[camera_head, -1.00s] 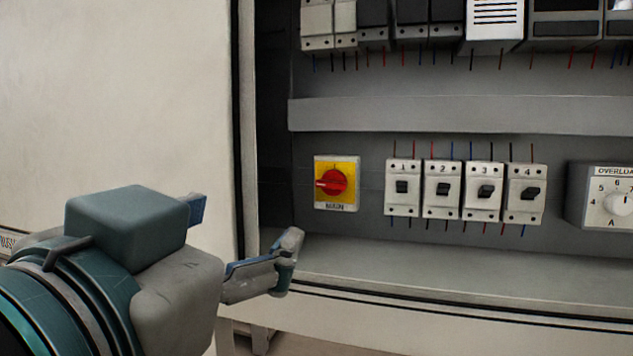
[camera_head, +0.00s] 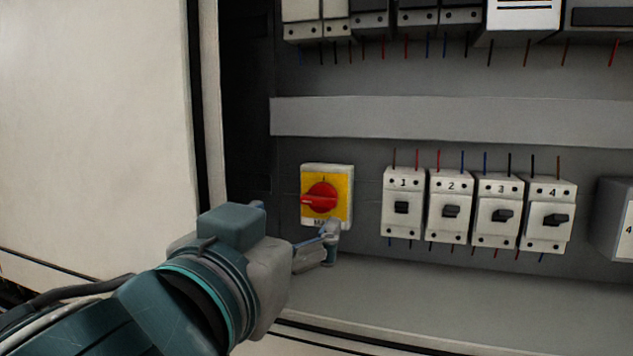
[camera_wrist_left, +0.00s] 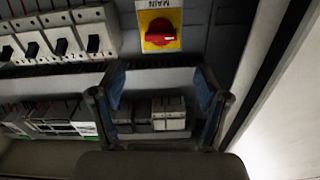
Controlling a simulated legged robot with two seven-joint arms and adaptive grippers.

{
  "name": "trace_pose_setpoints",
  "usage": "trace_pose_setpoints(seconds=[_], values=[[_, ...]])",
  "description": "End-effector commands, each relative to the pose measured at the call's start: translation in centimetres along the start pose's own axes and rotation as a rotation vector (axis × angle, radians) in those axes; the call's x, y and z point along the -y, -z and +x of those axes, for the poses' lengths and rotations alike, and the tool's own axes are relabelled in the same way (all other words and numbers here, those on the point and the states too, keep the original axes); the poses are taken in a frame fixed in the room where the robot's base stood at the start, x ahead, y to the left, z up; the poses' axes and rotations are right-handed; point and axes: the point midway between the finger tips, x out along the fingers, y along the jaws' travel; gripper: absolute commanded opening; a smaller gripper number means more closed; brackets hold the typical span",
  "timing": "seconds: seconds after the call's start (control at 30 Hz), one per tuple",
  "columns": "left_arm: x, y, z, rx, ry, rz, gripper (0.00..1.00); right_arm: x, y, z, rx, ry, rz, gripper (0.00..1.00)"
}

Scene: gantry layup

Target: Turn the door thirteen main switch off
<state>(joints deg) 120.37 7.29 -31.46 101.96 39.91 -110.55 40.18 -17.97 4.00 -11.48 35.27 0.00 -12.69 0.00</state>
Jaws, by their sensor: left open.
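The main switch (camera_head: 320,195) is a red rotary knob on a yellow plate in a pale housing, low on the left of the cabinet's back panel. Its red handle lies about level, pointing left. In the left wrist view the main switch (camera_wrist_left: 158,30) appears upside down at the top, beyond the fingertips. My left gripper (camera_head: 296,222) is open and empty, in front of and just below the switch; one fingertip overlaps the plate's lower edge and partly hides its label. Contact cannot be told. Both spread fingers (camera_wrist_left: 161,85) show in the left wrist view. My right gripper is not in view.
Several numbered breakers (camera_head: 451,208) stand in a row right of the switch. A grey duct (camera_head: 450,120) runs above, with more modules at the top. The cabinet's left edge (camera_head: 208,120) and floor ledge (camera_head: 440,285) bound the space.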

Motion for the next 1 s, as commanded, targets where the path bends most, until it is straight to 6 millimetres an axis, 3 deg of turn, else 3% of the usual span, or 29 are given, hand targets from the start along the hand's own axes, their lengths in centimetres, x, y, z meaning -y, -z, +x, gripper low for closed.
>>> trace_pose_setpoints(seconds=[0.2,0.4,0.8,0.87,1.0], values=[[0.1,0.2,5.0,0.005,0.001,0.000,0.75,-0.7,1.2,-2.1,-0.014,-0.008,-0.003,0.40],[0.0,0.2,7.7,0.001,0.001,0.001,0.75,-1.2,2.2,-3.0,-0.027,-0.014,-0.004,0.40],[0.0,-0.1,8.8,0.001,0.000,0.001,0.75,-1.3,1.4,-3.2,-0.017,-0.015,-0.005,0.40],[0.0,-0.1,8.8,0.001,0.000,0.001,0.65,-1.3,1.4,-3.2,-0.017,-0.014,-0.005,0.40],[0.0,-0.1,8.8,0.001,0.000,0.001,0.30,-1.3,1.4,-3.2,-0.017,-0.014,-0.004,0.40]])
